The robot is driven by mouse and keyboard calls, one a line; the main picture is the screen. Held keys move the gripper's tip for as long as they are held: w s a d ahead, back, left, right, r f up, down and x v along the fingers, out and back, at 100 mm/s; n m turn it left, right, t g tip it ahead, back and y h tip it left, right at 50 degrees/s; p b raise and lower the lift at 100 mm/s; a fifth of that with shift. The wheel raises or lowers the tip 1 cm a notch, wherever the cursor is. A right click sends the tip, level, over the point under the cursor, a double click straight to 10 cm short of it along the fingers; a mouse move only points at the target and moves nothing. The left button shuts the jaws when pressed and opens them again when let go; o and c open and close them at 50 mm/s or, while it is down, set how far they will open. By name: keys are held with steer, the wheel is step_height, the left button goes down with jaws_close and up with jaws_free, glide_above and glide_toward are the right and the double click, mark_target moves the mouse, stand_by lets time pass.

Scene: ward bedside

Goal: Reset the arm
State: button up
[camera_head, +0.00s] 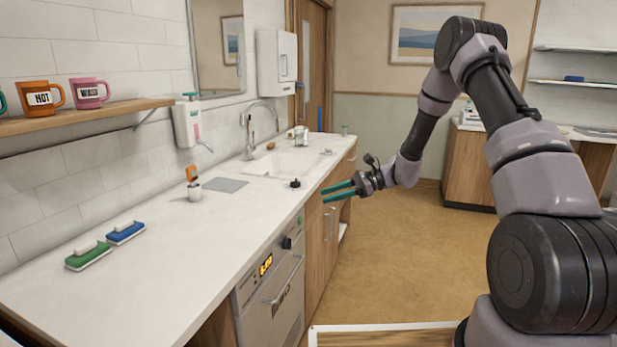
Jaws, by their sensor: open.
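My gripper (338,193) is at the end of my bent arm, which rises on the right and reaches down to the left. Its two teal fingers are apart, with nothing between them. They point left, near the front edge of the white counter (160,277) beside the sink. From this view I cannot tell whether the fingertips are over the counter or just in front of it.
A small black object (295,183) is on the counter near my fingertips. The sink (285,164) and faucet (262,122) are behind. Green (88,256) and blue (125,233) brushes lie at left. Mugs stand on a shelf (80,117). The floor (405,255) is clear.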

steer(key=s+d+r+n+h, duration=0.3)
steer(key=s+r+n, duration=0.15)
steer(key=r, duration=0.65)
steer(key=s+d+r+n+t+h, duration=0.2)
steer(key=s+d+r, duration=0.3)
steer(key=s, duration=0.3)
steer(key=s+d+r+n+t+h, duration=0.2)
steer(key=s+d+r+t+h, duration=0.1)
steer(key=s+r, duration=0.4)
steer(key=s+d+r+n+t+h, duration=0.2)
steer(key=s+d+r, duration=0.4)
steer(key=s, duration=0.4)
steer(key=shift+d+n+t+h, duration=0.4)
steer(key=shift+d+n+h, duration=0.15)
steer(key=shift+h, duration=0.65)
